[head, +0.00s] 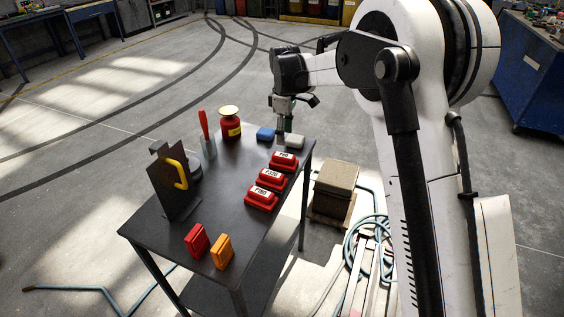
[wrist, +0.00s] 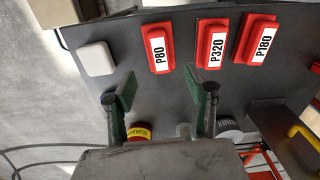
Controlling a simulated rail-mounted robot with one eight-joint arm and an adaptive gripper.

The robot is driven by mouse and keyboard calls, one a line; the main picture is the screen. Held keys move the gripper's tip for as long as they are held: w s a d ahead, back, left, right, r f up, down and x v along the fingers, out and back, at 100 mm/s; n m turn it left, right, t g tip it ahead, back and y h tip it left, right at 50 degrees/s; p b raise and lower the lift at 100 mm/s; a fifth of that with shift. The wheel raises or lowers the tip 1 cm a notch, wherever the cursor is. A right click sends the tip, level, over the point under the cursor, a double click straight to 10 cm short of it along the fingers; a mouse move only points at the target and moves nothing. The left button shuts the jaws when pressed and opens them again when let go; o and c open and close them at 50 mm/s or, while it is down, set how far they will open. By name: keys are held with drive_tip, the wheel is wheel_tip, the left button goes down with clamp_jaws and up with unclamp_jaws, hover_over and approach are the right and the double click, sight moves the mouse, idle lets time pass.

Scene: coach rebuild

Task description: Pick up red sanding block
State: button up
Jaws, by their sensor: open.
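Three red blocks with white grit labels stand in a row along the table's right side: P80 (head: 283,161), P320 (head: 271,178) and P180 (head: 262,198). They also show in the wrist view as P80 (wrist: 158,49), P320 (wrist: 211,44) and P180 (wrist: 255,39). A plain red block (head: 197,242) stands upright at the table's near end, beside an orange one (head: 221,251). My gripper (head: 284,126) is over the table's far end, near the blue and white blocks. In the wrist view its fingers (wrist: 160,95) are apart with nothing between them.
The dark table (head: 222,228) also holds a blue block (head: 265,133), a white block (head: 294,142), a red can (head: 230,129), a cup with a red-handled tool (head: 208,147) and an upright plate with a yellow handle (head: 175,183). A box (head: 336,181) stands right of the table.

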sight(284, 155)
wheel_tip(284, 155, down, 10)
drive_tip(key=shift+a+r, duration=0.1)
drive_tip(key=shift+r, duration=0.05)
clamp_jaws()
idle(0.7)
